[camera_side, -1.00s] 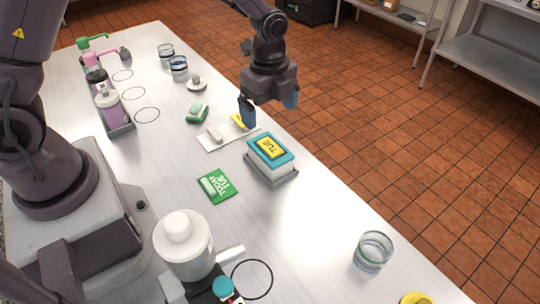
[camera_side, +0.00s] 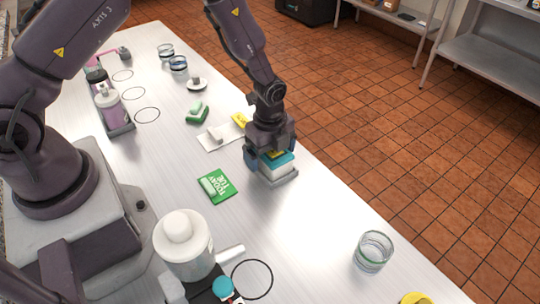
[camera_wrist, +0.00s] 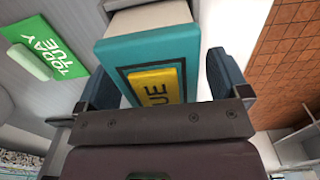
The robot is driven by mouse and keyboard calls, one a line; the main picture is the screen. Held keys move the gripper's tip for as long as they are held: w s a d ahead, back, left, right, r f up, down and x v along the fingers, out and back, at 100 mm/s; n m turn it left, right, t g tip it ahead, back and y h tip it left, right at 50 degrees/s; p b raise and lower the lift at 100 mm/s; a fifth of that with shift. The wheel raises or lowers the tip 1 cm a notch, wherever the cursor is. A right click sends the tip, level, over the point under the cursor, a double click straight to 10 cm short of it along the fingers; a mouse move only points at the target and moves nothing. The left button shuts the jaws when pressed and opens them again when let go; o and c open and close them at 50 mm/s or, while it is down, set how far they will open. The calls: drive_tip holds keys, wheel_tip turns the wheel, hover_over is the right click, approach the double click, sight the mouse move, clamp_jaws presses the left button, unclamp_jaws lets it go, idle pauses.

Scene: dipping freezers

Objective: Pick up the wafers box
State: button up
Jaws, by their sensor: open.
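In the wrist view the open fingers of my gripper (camera_wrist: 163,80) stand either side of the box; contact cannot be told.
A green card (camera_side: 217,186) reading "TODAY TUE" lies left of the box. A glass (camera_side: 373,252) and a white-lidded jar (camera_side: 184,245) stand nearer the camera.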

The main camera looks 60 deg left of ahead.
drive_tip(key=shift+f, duration=0.25)
drive_tip(key=c, duration=1.2)
drive_tip(key=shift+o, duration=0.2)
drive_tip(key=shift+r, duration=0.1)
